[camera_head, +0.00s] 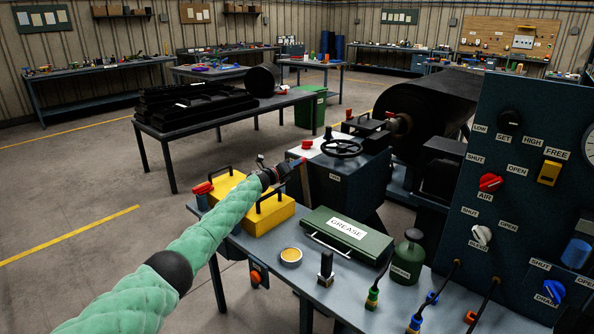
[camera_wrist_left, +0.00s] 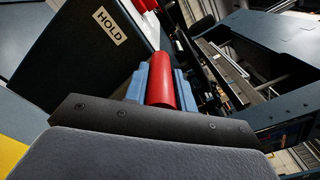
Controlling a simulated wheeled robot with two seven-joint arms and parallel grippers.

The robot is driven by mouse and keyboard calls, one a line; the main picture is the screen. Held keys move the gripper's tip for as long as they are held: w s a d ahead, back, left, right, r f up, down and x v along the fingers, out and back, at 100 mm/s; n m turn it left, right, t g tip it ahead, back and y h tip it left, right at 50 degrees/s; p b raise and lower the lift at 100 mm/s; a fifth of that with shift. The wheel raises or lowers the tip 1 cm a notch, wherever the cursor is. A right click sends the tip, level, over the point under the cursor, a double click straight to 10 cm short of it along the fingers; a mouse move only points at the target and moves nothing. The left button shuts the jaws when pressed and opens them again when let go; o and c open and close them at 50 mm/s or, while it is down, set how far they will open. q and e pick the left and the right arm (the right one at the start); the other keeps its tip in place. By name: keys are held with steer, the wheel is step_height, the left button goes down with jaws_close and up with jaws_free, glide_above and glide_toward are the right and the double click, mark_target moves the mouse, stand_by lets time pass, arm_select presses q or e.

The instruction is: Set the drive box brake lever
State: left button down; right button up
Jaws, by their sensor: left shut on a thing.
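The drive box (camera_head: 345,192) is a dark blue-grey box with a black handwheel on top, beyond the bench in the head view. My left gripper (camera_head: 299,164) is at its left side. In the wrist view the left gripper (camera_wrist_left: 160,88) has its blue fingers shut around a red cylindrical lever handle (camera_wrist_left: 160,86). A HOLD label (camera_wrist_left: 108,26) is on the dark box face beside it. The handle's lower end and pivot are hidden by the gripper. My right gripper is not in view.
The bench in front carries a yellow toolbox (camera_head: 262,217), a green grease case (camera_head: 345,235), a small tin (camera_head: 291,256) and a green bottle (camera_head: 408,258). A control panel (camera_head: 520,130) stands at right. My left arm passes over the yellow toolbox.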

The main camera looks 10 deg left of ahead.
arm_select(q)
steer(key=shift+a, duration=0.1)
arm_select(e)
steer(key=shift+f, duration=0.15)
arm_select(q)
steer(key=c, duration=1.1)
jaws_free()
steer(key=shift+c, duration=0.2)
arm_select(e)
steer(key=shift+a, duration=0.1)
arm_select(q)
steer(key=v, duration=0.7)
steer(key=shift+s+a, duration=0.25)
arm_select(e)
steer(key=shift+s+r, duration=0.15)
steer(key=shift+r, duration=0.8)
